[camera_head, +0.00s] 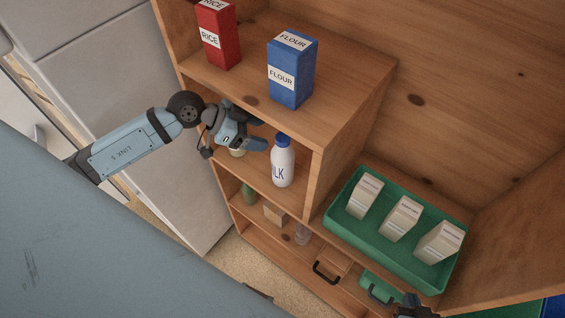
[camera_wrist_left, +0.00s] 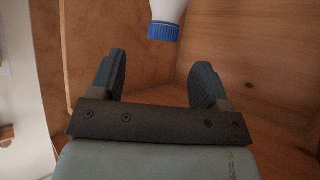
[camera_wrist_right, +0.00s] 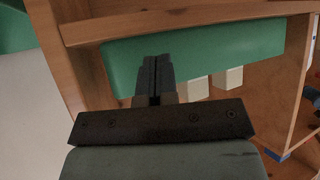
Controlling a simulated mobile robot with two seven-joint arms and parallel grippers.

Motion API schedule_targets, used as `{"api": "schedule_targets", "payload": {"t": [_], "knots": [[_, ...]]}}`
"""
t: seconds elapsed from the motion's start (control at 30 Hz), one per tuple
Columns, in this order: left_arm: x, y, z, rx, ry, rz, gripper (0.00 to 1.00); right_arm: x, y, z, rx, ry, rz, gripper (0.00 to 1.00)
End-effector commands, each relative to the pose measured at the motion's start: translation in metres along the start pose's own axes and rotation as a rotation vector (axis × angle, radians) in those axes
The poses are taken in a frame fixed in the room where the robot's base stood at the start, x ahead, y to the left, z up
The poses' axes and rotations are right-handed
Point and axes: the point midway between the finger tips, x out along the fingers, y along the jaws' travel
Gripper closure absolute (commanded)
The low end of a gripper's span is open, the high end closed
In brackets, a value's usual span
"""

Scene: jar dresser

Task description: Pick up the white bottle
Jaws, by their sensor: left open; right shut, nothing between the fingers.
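My left gripper (camera_head: 262,132) is open and empty, close to the bottle's upper left side. In the left wrist view the bottle (camera_wrist_left: 167,10) and its blue cap show at the top, beyond the open fingertips (camera_wrist_left: 158,75) and apart from them. My right gripper (camera_wrist_right: 155,70) is shut and empty near the green tray in the right wrist view. Only a dark part of it shows at the head view's lower edge (camera_head: 413,308).
A red rice box (camera_head: 219,35) and a blue flour box (camera_head: 291,70) stand on the shelf above. A green tray (camera_head: 380,250) with white cartons (camera_head: 401,218) is to the right. A pale jar (camera_head: 237,151) sits behind my left gripper. Dresser panels (camera_head: 322,170) flank the bottle.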

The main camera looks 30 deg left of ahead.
Motion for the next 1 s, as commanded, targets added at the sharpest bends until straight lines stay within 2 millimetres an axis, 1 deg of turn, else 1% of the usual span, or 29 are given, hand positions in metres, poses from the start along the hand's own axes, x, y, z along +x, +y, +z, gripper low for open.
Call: {"api": "schedule_targets", "payload": {"t": [0.07, 0.27, 0.5, 0.6, 0.7, 0.87, 0.9, 0.97, 1.0], "knots": [[0.003, -0.003, 0.001, -0.006, -0.019, -0.009, 0.31, 0.000, 0.000, 0.000, 0.001, 0.000, 0.000, 1.00], [0.021, -0.004, 0.002, -0.011, -0.023, -0.011, 0.31, -0.001, 0.002, -0.001, 0.000, 0.000, 0.004, 1.00], [0.059, -0.004, 0.002, -0.011, -0.022, -0.011, 0.31, -0.002, 0.004, -0.002, -0.001, -0.001, 0.008, 1.00], [0.069, -0.004, 0.003, -0.011, -0.022, -0.010, 0.31, -0.002, 0.005, -0.002, -0.002, -0.001, 0.008, 1.00], [0.073, -0.004, 0.003, -0.010, -0.023, -0.011, 0.31, -0.002, 0.005, -0.002, -0.003, -0.001, 0.008, 1.00], [0.073, -0.004, 0.004, -0.010, -0.023, -0.011, 0.31, -0.002, 0.005, -0.002, -0.003, -0.001, 0.007, 1.00], [0.073, -0.004, 0.004, -0.010, -0.023, -0.011, 0.33, -0.002, 0.004, -0.002, -0.003, -0.001, 0.007, 1.00], [0.073, -0.004, 0.004, -0.010, -0.023, -0.011, 0.47, -0.002, 0.004, -0.002, -0.003, -0.001, 0.006, 1.00], [0.073, -0.004, 0.004, -0.010, -0.023, -0.011, 0.56, -0.002, 0.004, -0.002, -0.003, -0.001, 0.006, 1.00]]}}
